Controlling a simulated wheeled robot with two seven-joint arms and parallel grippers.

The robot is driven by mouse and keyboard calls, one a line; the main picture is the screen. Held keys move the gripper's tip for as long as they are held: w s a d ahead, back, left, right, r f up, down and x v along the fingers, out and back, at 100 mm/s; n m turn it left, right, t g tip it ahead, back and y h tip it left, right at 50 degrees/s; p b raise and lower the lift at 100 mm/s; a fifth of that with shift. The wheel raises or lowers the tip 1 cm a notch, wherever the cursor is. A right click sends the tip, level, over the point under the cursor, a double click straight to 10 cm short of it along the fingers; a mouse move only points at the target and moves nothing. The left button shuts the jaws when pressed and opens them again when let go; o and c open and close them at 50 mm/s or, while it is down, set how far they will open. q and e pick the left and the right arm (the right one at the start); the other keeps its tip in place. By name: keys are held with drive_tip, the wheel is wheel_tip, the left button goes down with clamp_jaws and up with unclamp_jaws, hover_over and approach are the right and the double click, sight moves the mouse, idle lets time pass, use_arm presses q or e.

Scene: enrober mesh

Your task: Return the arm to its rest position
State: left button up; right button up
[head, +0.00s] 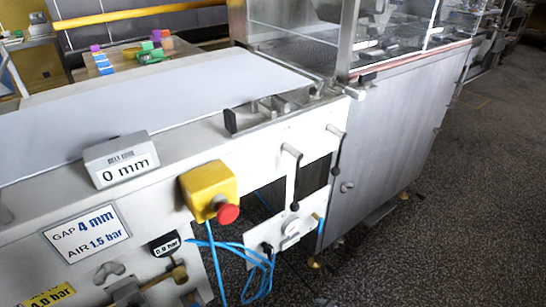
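Neither of my arms nor grippers shows in the head view. The enrober's white belt (150,112) runs from the left toward the metal housing and looks bare. A grey display box (121,158) on the near rail reads "BELT EDGE 0 mm". A white label (86,233) below it reads "GAP 4 mm, AIR 1.5 bar". A small dark gauge (165,245) reads what looks like 0.9 bar. A yellow label (47,295) at the bottom left reads 4.0 bar and is partly cut off.
A yellow box with a red stop button (228,214) juts from the machine's front. Levers (293,178) and blue hoses (262,272) stick out beside it. A steel cabinet (400,150) with clear panels stands right. Coloured blocks (150,52) lie behind the belt. Floor (480,220) at right is clear.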

drive_tip(key=s+d+m+g+h, duration=0.2)
drive_tip(key=s+d+m+g, duration=0.45)
drive_tip(key=s, duration=0.55)
use_arm(q)
drive_tip(key=s+a+f+p, duration=0.2)
drive_tip(key=s+f+p, duration=0.2)
drive_tip(key=f+p, duration=0.6)
use_arm(e)
drive_tip(key=s+d+f, duration=0.2)
drive_tip(key=s+f, duration=0.2)
drive_tip(key=f, duration=0.6)
use_arm(q)
drive_tip(key=s+a+f+p, duration=0.2)
drive_tip(key=s+p, duration=0.2)
drive_tip(key=s, duration=0.3)
drive_tip(key=s+a+f+p, duration=0.2)
drive_tip(key=s+f+p, duration=0.1)
drive_tip(key=s, duration=0.3)
drive_tip(key=shift+s+a+f+n+p, duration=0.15)
drive_tip(key=shift+s+a+n+p, duration=0.1)
drive_tip(key=shift+s+n+p, duration=0.25)
use_arm(e)
drive_tip(key=s+d+f, duration=0.2)
drive_tip(key=s, duration=0.4)
drive_tip(key=s+d+f, duration=0.3)
drive_tip(key=s, duration=0.4)
drive_tip(key=shift+s+t, duration=0.15)
drive_tip(key=shift+t, duration=0.2)
use_arm(q)
drive_tip(key=shift+w, duration=0.1)
